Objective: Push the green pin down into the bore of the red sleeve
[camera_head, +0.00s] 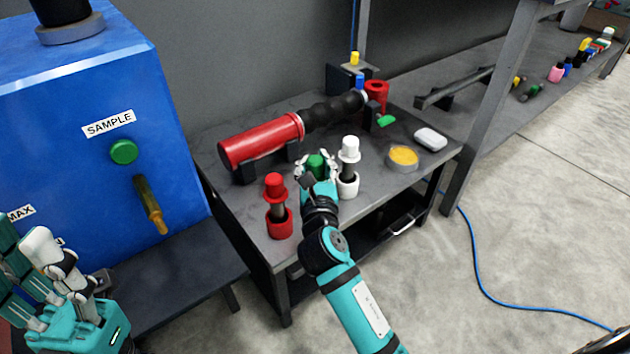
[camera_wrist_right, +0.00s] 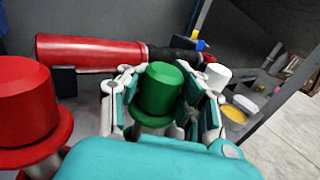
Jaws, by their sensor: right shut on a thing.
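The green pin (camera_head: 315,163) stands upright between the fingers of my right gripper (camera_head: 317,170), which is shut on it. In the right wrist view the pin's green head (camera_wrist_right: 160,90) shows between the fingers; its lower end is hidden, so I cannot tell whether it rests in a holder.
A red-headed pin (camera_head: 275,185) and a white-headed pin (camera_head: 349,148) stand either side of my right gripper. A red cylinder (camera_head: 260,140) with a black ribbed end lies behind. A yellow-topped dish (camera_head: 402,158) and white block (camera_head: 430,139) lie right. A blue cabinet (camera_head: 90,120) stands left.

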